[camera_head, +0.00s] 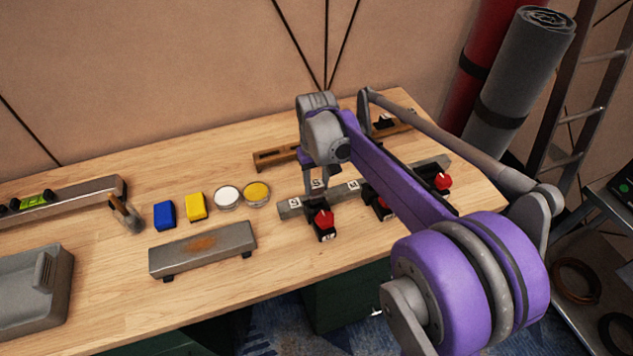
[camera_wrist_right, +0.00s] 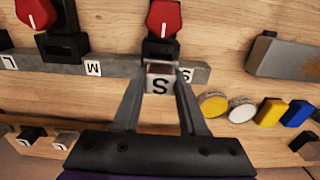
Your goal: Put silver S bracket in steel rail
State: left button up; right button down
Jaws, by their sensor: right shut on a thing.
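The silver S bracket (camera_wrist_right: 160,82) is a small block with a white S label, between the fingertips of my right gripper (camera_wrist_right: 160,92). In the head view the right gripper (camera_head: 318,186) points down over the left part of the steel rail. The steel rail (camera_wrist_right: 125,71) carries S, M and L labels, and also shows in the head view (camera_head: 285,210). The bracket overlaps the rail near its S label, in line with a black clamp with a red knob (camera_wrist_right: 163,18). I cannot tell whether it touches the rail. My left gripper is not in view.
Further red-knobbed clamps (camera_head: 440,181) stand along the rail. A wooden rack (camera_head: 270,160) lies behind it. Yellow and white discs (camera_head: 228,196), blue and yellow blocks (camera_head: 164,215) and a grey bar (camera_head: 225,237) lie to the left. Rolled mats (camera_head: 525,70) stand beyond the table's right end.

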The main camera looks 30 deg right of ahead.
aim_at(317, 195)
jog(key=shift+f, duration=0.3)
dwell(0.4)
jog(key=shift+f+b, duration=0.5)
jog(key=shift+f, duration=0.1)
jog(key=shift+f, duration=0.1)
jog(key=shift+f+b, duration=0.4)
jog(key=shift+f, duration=0.2)
jog(key=shift+f, duration=0.1)
dwell(0.6)
jog(key=shift+f+b, duration=0.5)
jog(key=shift+f, duration=0.2)
